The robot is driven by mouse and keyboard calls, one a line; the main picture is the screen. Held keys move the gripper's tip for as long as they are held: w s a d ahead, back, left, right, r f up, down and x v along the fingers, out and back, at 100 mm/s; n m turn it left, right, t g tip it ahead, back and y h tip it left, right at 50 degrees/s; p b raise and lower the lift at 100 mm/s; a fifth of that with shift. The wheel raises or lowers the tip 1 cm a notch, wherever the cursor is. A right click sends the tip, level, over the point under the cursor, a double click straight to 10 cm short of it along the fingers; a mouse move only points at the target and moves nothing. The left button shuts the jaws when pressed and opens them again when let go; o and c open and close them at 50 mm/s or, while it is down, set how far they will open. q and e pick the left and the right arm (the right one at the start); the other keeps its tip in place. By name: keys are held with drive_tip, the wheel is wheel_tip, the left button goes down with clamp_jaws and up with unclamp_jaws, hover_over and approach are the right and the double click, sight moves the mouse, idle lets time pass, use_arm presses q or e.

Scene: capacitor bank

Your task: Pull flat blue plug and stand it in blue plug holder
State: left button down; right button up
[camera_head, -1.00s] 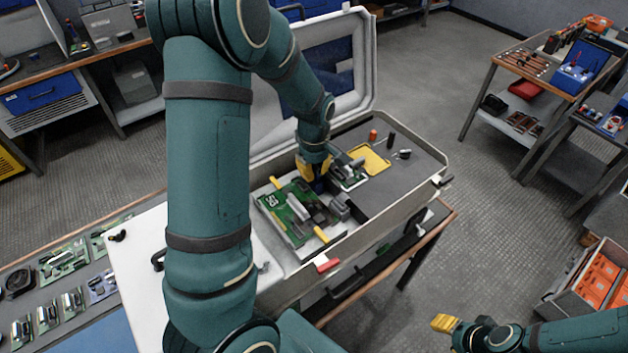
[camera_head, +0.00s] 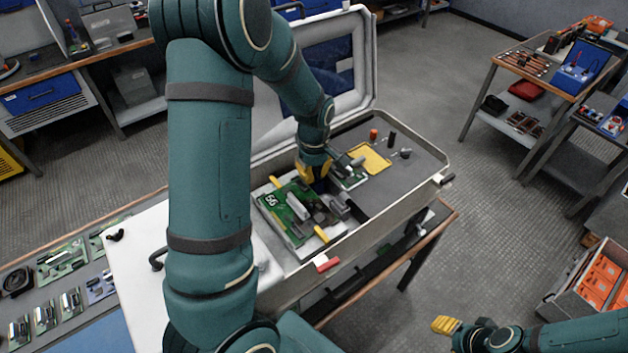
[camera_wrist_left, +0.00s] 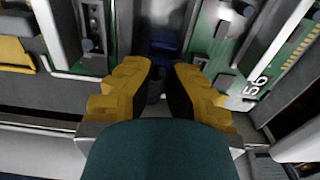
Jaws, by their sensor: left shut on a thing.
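My left gripper (camera_head: 314,170) is inside the open case, between two green boards. In the left wrist view, its yellow fingers (camera_wrist_left: 160,82) are shut on a dark thing between them. A dark blue piece (camera_wrist_left: 164,42), likely the flat blue plug, shows just beyond the fingertips; most of it is hidden or in shadow. I cannot tell whether it is still seated. I cannot make out the blue plug holder. My right gripper (camera_head: 447,324) is at the lower right, away from the case, with its yellow fingers side by side.
The case (camera_head: 436,160) has a raised lid (camera_head: 362,60) behind the gripper. A yellow plate (camera_head: 370,158) and small upright parts (camera_head: 390,140) are at the right. A white panel (camera_head: 135,260) is at the left.

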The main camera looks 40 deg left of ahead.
use_arm(q)
drive_tip(key=shift+f, duration=0.2)
drive_tip(key=c, duration=1.1)
unclamp_jaws()
drive_tip(key=shift+s+r, duration=0.1)
drive_tip(key=shift+s, duration=0.05)
drive_tip(key=shift+o, duration=0.2)
drive_tip(key=shift+d, duration=0.1)
drive_tip(key=shift+r, duration=0.1)
drive_tip(key=shift+w+r, duration=0.25)
drive_tip(key=shift+r, duration=0.1)
wheel_tip(320, 180, up, 11)
drive_tip(key=shift+s, duration=0.35)
